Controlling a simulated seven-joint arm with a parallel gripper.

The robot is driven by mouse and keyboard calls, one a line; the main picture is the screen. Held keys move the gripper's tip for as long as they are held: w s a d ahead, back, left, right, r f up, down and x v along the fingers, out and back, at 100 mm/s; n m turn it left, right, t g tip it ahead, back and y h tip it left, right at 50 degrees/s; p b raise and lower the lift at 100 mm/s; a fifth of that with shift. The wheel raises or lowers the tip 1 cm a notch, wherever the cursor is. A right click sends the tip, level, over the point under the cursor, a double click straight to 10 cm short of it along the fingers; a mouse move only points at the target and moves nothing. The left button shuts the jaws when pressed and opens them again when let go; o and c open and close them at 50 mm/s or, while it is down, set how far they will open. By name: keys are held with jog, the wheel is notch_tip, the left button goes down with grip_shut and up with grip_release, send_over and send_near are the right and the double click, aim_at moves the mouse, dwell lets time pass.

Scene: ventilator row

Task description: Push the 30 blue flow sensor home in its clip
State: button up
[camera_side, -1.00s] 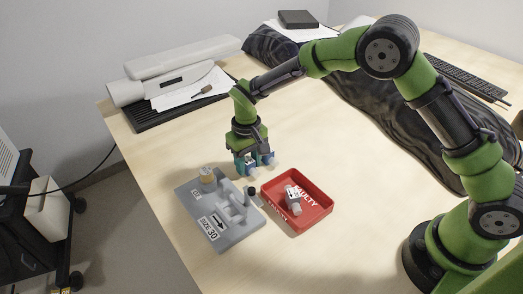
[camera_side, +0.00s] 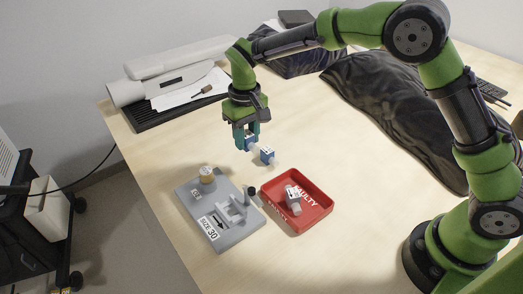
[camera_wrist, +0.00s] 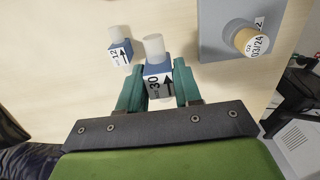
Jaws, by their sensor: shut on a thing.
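My gripper (camera_side: 246,135) is shut on the blue flow sensor marked 30, seen in the wrist view (camera_wrist: 158,84), and holds it above the table. That sensor has a blue block body with a black arrow and a pale round end. A second blue sensor, marked 12 (camera_wrist: 120,52), stands on the table beside it and shows in the side view (camera_side: 267,155). The grey mounting plate (camera_side: 228,232) lies in front of my gripper, with a SIZE 30 label and a raised grey clip (camera_side: 237,209). The clip looks empty.
A red FAULTY tray (camera_side: 326,212) right of the plate holds a whitish sensor (camera_side: 293,199). A dark bag (camera_side: 395,115) lies behind right. The table left of the plate is clear.

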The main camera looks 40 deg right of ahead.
jog(key=s+a+r, duration=0.2)
jog(key=s+a, duration=0.8)
jog(key=a, duration=0.2)
jog(key=shift+f, duration=2.1)
jog(key=shift+f, duration=1.35)
dwell(0.4)
jog(key=o, duration=0.9)
jog(key=shift+o, duration=1)
jog(key=shift+d+f, duration=0.1)
jog(key=shift+d, duration=0.1)
notch_tip(320, 180, up, 7)
jog(key=shift+a+r, duration=0.15)
jog(key=shift+r, duration=0.05)
